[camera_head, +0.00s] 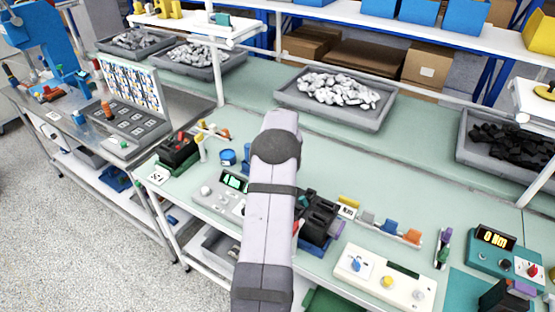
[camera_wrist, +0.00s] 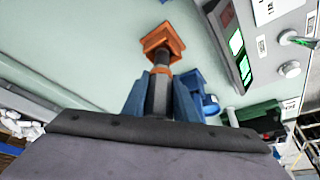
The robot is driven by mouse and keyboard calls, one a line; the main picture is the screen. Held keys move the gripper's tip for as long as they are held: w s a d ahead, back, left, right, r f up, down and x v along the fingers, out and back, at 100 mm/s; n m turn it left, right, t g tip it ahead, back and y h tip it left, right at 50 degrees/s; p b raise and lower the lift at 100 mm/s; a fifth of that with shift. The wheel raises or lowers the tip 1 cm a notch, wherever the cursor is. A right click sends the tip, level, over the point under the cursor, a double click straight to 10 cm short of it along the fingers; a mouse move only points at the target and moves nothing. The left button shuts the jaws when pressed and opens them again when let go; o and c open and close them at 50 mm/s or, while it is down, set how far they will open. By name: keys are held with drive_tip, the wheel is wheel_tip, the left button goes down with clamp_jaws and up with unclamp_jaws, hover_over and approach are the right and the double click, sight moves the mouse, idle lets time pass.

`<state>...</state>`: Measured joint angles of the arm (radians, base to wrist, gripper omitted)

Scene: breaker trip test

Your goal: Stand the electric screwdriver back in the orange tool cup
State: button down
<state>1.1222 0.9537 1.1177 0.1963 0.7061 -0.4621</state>
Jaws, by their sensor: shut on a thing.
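My gripper (camera_wrist: 160,98) shows in the wrist view with its two blue fingers shut around the dark body of the electric screwdriver (camera_wrist: 158,92). The screwdriver has an orange ring near its front end and points away from the wrist. The orange tool cup (camera_wrist: 153,43) is straight ahead of the screwdriver's front end, on the pale green bench top. The front end overlaps the cup in this view; I cannot tell whether it is inside or only above it. In the head view my arm hides the gripper, the screwdriver and the cup.
A blue round item (camera_wrist: 210,104) stands close to the right finger. A grey meter with a green display (camera_head: 232,182) is left of my arm. A black block on a blue base (camera_head: 318,220) is just right of it. A white button panel (camera_head: 384,282) lies farther right.

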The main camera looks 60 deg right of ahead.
drive_tip(key=shift+f+b, duration=1.2)
drive_tip(key=shift+f, duration=0.5)
drive_tip(key=c, duration=1.4)
unclamp_jaws()
drive_tip(key=shift+o, duration=0.3)
drive_tip(key=b+v, duration=0.2)
drive_tip(key=v, duration=0.5)
drive_tip(key=shift+r+b, duration=0.2)
drive_tip(key=shift+b, duration=0.15)
